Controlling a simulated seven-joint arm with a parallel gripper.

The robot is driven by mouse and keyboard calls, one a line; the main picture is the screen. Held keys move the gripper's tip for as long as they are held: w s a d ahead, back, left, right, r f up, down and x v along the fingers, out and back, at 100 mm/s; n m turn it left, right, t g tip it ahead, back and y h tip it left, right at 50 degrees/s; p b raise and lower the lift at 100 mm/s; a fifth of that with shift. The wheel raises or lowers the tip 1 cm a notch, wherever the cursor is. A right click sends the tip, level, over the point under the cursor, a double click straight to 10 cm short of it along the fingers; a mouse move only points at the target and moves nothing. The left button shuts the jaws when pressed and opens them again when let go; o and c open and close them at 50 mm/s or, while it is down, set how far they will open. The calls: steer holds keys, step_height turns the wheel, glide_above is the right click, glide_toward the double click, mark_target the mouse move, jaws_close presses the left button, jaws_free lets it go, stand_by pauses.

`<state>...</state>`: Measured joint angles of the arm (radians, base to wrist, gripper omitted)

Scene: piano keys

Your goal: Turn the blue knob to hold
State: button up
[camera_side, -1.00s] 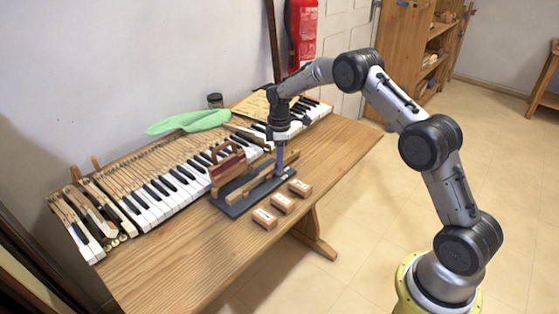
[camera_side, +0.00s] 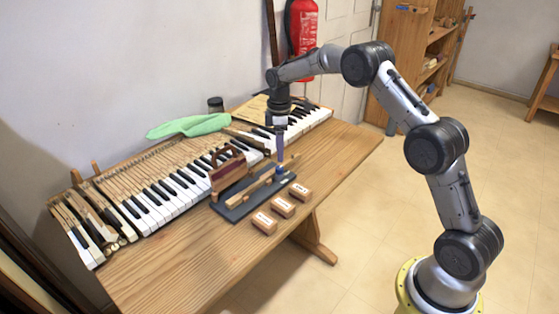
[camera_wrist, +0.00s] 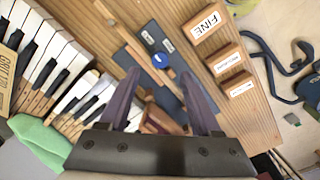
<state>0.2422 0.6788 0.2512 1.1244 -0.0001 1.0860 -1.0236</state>
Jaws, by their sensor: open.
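The blue knob (camera_wrist: 159,60) sits on a dark blue-grey base plate (camera_wrist: 151,36), between two small labels. In the side view the knob (camera_side: 281,170) shows small near the right end of the plate, beside a long wooden bar (camera_side: 249,188). My gripper (camera_side: 280,158) points down just above the knob and appears apart from it. In the wrist view my gripper's two purple fingers (camera_wrist: 163,80) are spread wide with nothing between them. The lettering on the labels by the knob is too small to read.
Three wooden blocks with white labels stand in front of the plate, one reading FINE (camera_wrist: 207,22). A dark red and wooden piece (camera_side: 227,172) stands on the plate's left part. Piano keys (camera_side: 165,198) run behind. The table's front left (camera_side: 170,275) is clear.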

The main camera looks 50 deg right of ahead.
mark_target(279, 168)
step_height(279, 168, up, 8)
steer(key=shift+f, duration=0.2)
